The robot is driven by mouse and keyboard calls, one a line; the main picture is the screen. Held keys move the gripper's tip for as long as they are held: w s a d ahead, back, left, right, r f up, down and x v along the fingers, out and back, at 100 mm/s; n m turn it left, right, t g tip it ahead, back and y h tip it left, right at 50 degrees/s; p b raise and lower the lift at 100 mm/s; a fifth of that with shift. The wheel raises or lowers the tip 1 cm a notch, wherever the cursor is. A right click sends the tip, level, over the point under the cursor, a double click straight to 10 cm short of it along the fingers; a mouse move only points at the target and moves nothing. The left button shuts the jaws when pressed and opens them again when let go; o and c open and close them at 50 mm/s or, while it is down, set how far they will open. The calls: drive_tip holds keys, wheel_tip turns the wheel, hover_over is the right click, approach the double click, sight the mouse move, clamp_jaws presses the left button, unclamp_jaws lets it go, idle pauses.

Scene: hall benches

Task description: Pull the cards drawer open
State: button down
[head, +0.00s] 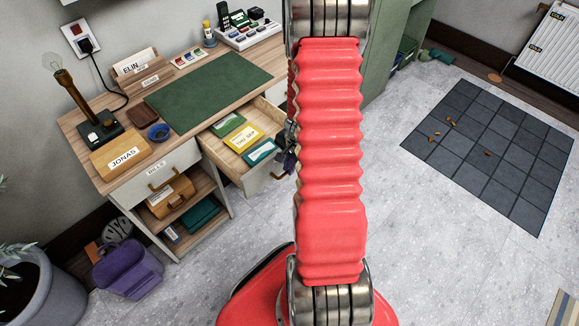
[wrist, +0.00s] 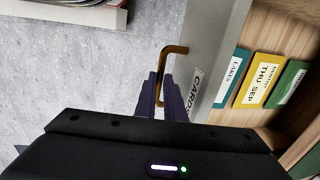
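The cards drawer (head: 230,175) is pulled out from the right side of the wooden desk. Its front panel (wrist: 222,55) carries a "CARDS" label (wrist: 195,92) in the wrist view. Green, yellow and teal cards lie inside; a yellow one (wrist: 262,80) reads "THU SEP". The drawer's brass handle (wrist: 163,75) passes between the two purple fingers of my gripper (wrist: 160,88), which appear shut on it. In the head view my gripper (head: 287,160) is partly hidden behind my red arm, at the drawer front.
A second drawer labelled "BILLS" (head: 155,176) is shut at the left of the desk, with shelves below. A purple bin (head: 128,268) stands on the floor. A lamp (head: 85,105) and green mat (head: 208,90) are on the desk.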

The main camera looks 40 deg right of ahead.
drive_tip(key=c, duration=1.8)
unclamp_jaws()
drive_tip(key=shift+c, duration=0.2)
drive_tip(key=shift+r, duration=0.15)
wheel_tip(320, 180, up, 13)
drive_tip(key=s, duration=0.2)
drive_tip(key=shift+s, duration=0.2)
